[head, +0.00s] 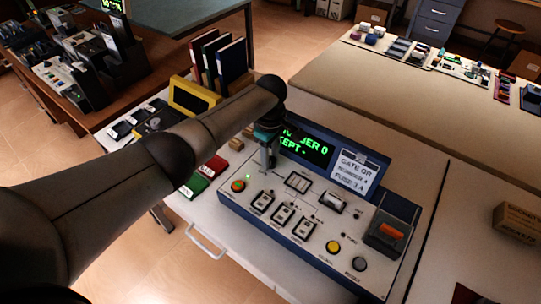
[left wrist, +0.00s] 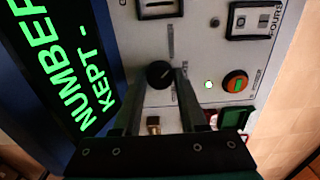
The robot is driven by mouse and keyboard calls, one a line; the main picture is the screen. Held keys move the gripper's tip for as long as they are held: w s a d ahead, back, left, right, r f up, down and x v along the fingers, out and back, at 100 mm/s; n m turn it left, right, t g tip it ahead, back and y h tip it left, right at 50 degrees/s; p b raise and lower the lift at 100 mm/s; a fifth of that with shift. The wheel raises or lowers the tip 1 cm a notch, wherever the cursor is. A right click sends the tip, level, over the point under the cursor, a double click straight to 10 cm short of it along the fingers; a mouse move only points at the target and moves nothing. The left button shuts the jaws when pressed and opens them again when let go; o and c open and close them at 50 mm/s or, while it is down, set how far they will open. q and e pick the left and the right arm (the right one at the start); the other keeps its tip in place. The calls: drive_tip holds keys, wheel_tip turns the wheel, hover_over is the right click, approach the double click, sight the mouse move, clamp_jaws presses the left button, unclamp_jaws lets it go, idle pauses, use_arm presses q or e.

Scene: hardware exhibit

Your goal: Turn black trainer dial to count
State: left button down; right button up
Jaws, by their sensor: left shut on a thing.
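The trainer is a blue-framed console with a pale panel (head: 324,222). Its screen (head: 305,146) glows green, partly covered by my arm; it reads "NUMBER" and "KEPT -" in the left wrist view (left wrist: 72,85). The round black dial (left wrist: 159,74) has a pale pointer mark and sits on the panel beside the screen. My left gripper (head: 267,158) reaches down onto the panel's upper left corner. Its two fingers (left wrist: 159,80) are shut on the dial, one on each side. The dial is hidden behind the gripper in the head view. My right gripper is not in view.
A lit red-and-green button (head: 238,186) is close to my gripper; several switches (head: 282,215) and yellow and grey buttons lie further along. A sign (head: 354,170) stands at the back. Upright binders (head: 218,62) and a yellow-framed box (head: 190,96) stand behind my arm.

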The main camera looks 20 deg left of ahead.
use_arm(q)
drive_tip(key=shift+r+m+p, duration=0.1)
drive_tip(key=shift+m+p, duration=1.05)
drive_tip(key=shift+m, duration=0.05)
drive_tip(key=m+p, duration=0.1)
drive_tip(key=m, duration=0.2)
drive_tip(key=shift+m, duration=0.3)
drive_tip(key=m+p, duration=0.1)
drive_tip(key=m, duration=1)
drive_tip(key=shift+m+p, duration=0.4)
drive_tip(key=shift+c, duration=2.2)
unclamp_jaws()
